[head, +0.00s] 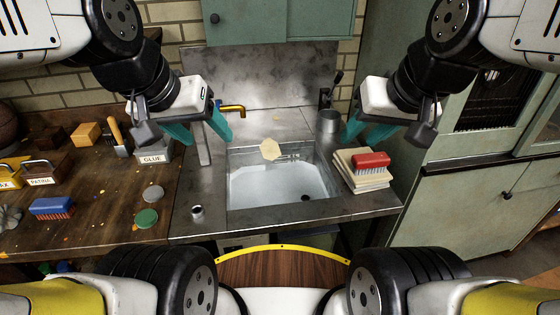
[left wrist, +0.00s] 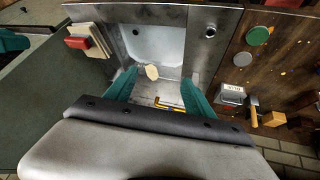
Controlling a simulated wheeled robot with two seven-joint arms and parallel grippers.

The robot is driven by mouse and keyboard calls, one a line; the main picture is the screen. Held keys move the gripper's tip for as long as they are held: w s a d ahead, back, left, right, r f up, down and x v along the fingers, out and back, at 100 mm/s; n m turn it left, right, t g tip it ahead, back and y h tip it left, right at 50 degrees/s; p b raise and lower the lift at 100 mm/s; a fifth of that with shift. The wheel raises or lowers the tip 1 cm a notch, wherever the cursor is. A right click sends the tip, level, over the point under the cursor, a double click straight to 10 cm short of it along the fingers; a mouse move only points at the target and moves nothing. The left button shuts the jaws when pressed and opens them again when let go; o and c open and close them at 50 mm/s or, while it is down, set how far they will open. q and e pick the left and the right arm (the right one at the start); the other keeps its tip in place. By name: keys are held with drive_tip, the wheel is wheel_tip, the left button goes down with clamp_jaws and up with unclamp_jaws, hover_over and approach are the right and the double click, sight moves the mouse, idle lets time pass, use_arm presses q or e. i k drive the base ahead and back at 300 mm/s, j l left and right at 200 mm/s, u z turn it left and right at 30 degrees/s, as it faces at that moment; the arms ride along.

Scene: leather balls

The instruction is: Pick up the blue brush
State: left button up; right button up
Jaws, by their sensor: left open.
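The blue brush (head: 52,208) lies on the wooden worktop at the left in the head view, bristles down. I cannot make it out in the left wrist view. My left gripper (head: 208,138) is open and empty above the back left of the sink, well to the right of the brush. Its two teal fingers stand wide apart in the left wrist view (left wrist: 160,76). My right gripper (head: 356,143) is above the right side of the sink, fingers apart and nothing between them.
A red brush (head: 371,161) lies on stacked cloths (head: 361,180) right of the sink (head: 280,186). A green disc (head: 146,218), a grey disc (head: 153,193), a glue box (head: 153,154) and a patina box (head: 45,173) are on the worktop.

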sight(50, 208)
drive_tip(key=u, duration=2)
drive_tip(key=i+j+z, duration=0.2)
drive_tip(key=z, duration=0.15)
drive_tip(key=i+j+z, duration=0.15)
drive_tip(key=j+z, duration=0.15)
drive_tip(key=i+j+z, duration=0.1)
drive_tip(key=j+z, duration=0.25)
